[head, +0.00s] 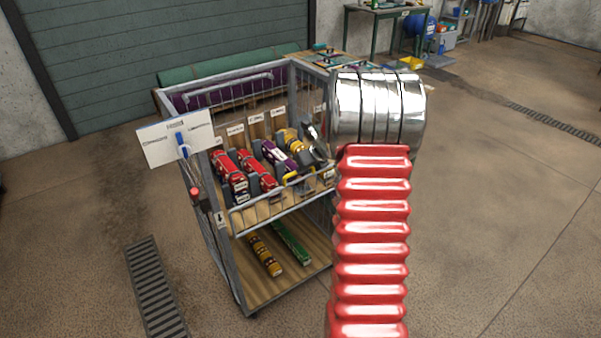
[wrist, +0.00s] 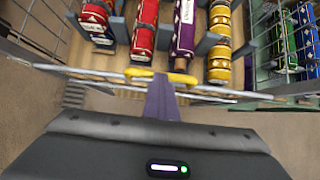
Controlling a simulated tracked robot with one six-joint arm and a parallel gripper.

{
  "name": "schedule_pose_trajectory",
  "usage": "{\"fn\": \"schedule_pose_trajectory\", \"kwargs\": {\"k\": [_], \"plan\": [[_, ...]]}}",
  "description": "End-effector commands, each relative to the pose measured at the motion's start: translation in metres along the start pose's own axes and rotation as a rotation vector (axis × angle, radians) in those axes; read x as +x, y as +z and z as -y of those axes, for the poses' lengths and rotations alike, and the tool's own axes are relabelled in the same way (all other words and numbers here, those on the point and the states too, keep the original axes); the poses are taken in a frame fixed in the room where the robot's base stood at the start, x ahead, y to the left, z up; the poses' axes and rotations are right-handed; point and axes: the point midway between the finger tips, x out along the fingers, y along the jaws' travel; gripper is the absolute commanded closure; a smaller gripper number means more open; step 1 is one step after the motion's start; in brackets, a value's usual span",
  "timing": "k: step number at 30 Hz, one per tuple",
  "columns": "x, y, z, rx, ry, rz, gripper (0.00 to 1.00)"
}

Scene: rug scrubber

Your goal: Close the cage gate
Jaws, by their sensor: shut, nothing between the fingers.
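The cage (head: 240,270) is a grey metal wire trolley with two wooden shelves. A low gate (head: 262,208) of metal rails runs across the front of its upper shelf, with a yellow handle (head: 300,178). I cannot tell whether the gate is fully closed. In the wrist view the gate's rail (wrist: 85,73) crosses the picture, with the yellow handle (wrist: 140,73) near its middle. My gripper (wrist: 161,84) is shut and empty, its narrow fingers at the handle. Contact is unclear. In the head view my arm hides the cage's right side.
Rolled rugs in red, purple and yellow (wrist: 219,50) lie behind the gate, between grey dividers. Two more rolls (head: 265,255) lie on the lower shelf. A white sign (head: 160,148) hangs at the cage's left corner. A workbench (head: 385,12) stands far back. The floor at right is clear.

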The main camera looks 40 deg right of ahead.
Motion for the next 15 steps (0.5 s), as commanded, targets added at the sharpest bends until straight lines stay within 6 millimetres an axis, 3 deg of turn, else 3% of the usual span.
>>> {"fn": "schedule_pose_trajectory", "kwargs": {"k": [1,15], "plan": [[0.005,0.014,-0.002,0.001,-0.002,0.016,1.00],[0.017,0.018,0.003,0.005,-0.009,0.007,1.00]]}}
